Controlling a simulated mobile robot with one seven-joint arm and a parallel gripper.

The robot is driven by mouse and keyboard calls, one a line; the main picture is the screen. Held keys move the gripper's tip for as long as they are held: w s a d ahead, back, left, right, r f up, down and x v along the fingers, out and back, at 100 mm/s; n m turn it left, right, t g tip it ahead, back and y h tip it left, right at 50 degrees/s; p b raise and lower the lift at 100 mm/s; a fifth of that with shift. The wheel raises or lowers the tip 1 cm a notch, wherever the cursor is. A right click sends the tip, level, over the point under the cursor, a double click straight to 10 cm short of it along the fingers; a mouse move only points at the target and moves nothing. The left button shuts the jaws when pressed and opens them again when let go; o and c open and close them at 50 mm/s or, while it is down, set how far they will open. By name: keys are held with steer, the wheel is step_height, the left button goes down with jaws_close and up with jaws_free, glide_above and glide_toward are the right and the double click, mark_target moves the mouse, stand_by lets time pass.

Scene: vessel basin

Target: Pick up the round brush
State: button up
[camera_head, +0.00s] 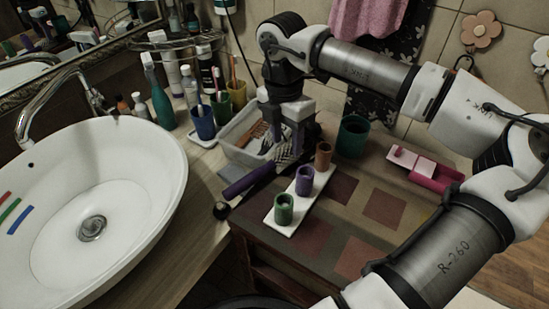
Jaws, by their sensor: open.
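The round brush (248,182) has a purple handle that points toward the lower left. Its bristled head appears to lie toward the upper right, beneath my gripper, and is partly hidden. My gripper (293,143) points down over the head end of the brush, with its jaws open. The fingers overlap the brush head in this view, so I cannot tell whether they touch it.
A clear bin (232,150) with combs stands left of my gripper. A white tray (280,222) holding green, purple and brown small cups lies just right of the brush. A dark green cup (352,136) and a pink box (432,175) stand further right. The sink (150,205) is left.

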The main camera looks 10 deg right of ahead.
mark_target(288, 146)
steer(key=shift+d+f+p, duration=0.15)
steer(key=shift+f+p, duration=0.1)
steer(key=shift+f, duration=0.7)
steer(key=shift+d+f+p, duration=0.1)
steer(key=shift+f+p, duration=0.15)
steer(key=shift+f, duration=0.7)
steer(key=c, duration=0.7)
steer(key=shift+c, duration=0.2)
steer(key=shift+r, duration=0.15)
